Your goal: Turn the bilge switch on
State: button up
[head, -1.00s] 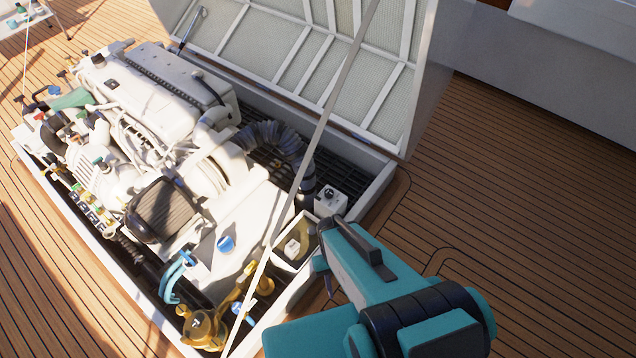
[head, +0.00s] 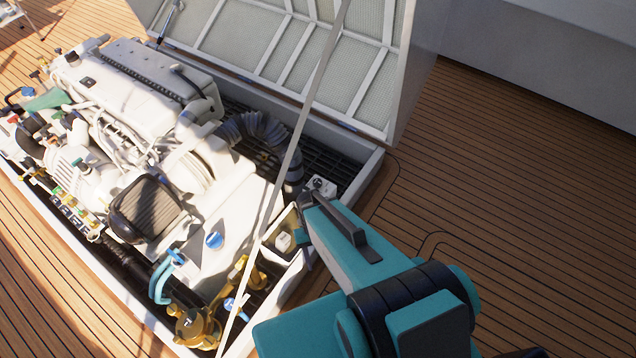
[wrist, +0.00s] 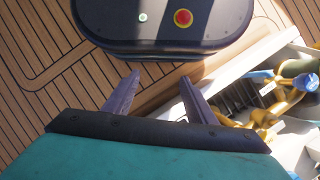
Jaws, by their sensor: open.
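A small white box with a dark knob on top (head: 321,186), which looks like the bilge switch, sits at the near right corner of the engine hatch in the head view. The setting of its knob is too small to read. My gripper (head: 306,199) overlaps the lower part of this box in the picture; I cannot tell the gap between them. In the wrist view my gripper (wrist: 160,77) has its two dark fingers apart with nothing between them. The box does not show clearly in the wrist view.
The white engine (head: 150,110) fills the hatch. A thin pale strut (head: 290,165) slants across the opening, left of my gripper. The raised hatch lid (head: 320,60) stands behind. Another small white block (head: 283,241) sits below the switch box. Brass fittings (head: 195,325) lie lower left. Deck at right is clear.

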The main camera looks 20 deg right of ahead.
jog(key=w+d+f+m+t+b, duration=0.1)
jog(key=w+m+b, duration=0.1)
jog(key=w, duration=0.4)
jog(key=w+d+f+m+b, duration=0.1)
jog(key=w+d+b, duration=0.15)
jog(key=w, duration=0.45)
notch_tip(320, 180, up, 7)
jog(key=m+t+b, duration=0.4)
jog(key=m+b, duration=0.4)
jog(key=b, duration=0.3)
send_over(318, 181)
jog(key=shift+s+a+r, duration=0.1)
jog(key=shift+a+r, duration=0.1)
jog(key=shift+f, duration=0.15)
notch_tip(318, 181, down, 14)
jog(key=shift+r+b, duration=0.2)
jog(key=shift+b, duration=0.85)
jog(key=shift+c, duration=0.4)
jog(key=c, duration=1)
